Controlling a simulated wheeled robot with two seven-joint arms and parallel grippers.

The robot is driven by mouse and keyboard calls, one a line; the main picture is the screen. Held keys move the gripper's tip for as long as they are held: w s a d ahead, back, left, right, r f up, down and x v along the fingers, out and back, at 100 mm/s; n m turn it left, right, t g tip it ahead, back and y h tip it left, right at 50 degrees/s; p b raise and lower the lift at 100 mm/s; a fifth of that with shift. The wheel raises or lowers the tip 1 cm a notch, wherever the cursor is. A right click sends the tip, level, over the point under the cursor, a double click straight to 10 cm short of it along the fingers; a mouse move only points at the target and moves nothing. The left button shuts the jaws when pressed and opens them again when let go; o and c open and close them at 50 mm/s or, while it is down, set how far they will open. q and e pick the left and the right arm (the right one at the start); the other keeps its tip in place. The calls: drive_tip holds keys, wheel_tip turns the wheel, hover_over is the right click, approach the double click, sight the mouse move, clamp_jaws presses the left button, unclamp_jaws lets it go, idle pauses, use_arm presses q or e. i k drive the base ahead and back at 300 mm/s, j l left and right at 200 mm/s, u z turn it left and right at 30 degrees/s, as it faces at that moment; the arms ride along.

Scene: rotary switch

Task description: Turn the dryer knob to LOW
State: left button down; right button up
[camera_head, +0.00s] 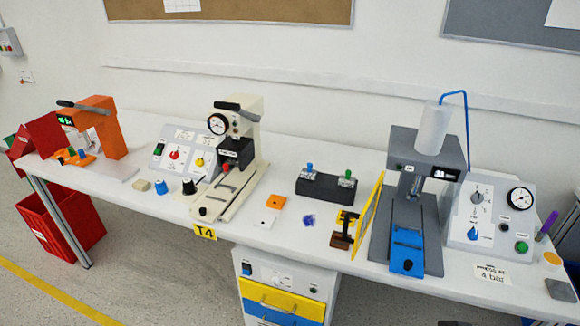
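No label reading dryer or LOW can be made out, so I cannot tell which knob is the dryer knob. The right control box (489,216) has a grey rotary knob (477,197) with small marks around it and a blue knob (473,233) below. The left control box (181,154) has a red knob (174,155) and a yellow knob (200,162). The cabinet under the table has a small dial on its white top panel (270,273). Pointer settings are too small to read. Neither of my grippers shows.
The white table (130,196) carries a grey press (428,150), a cream press (236,150) and an orange machine (104,125). A yellow panel (368,216) stands left of the grey press. A red bin (60,222) is on the floor at left.

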sight(276, 281)
drive_tip(key=i+l+u, duration=0.15)
drive_tip(key=l, duration=0.35)
drive_tip(key=l+u, duration=0.15)
drive_tip(key=l, duration=0.3)
drive_tip(key=k, duration=0.65)
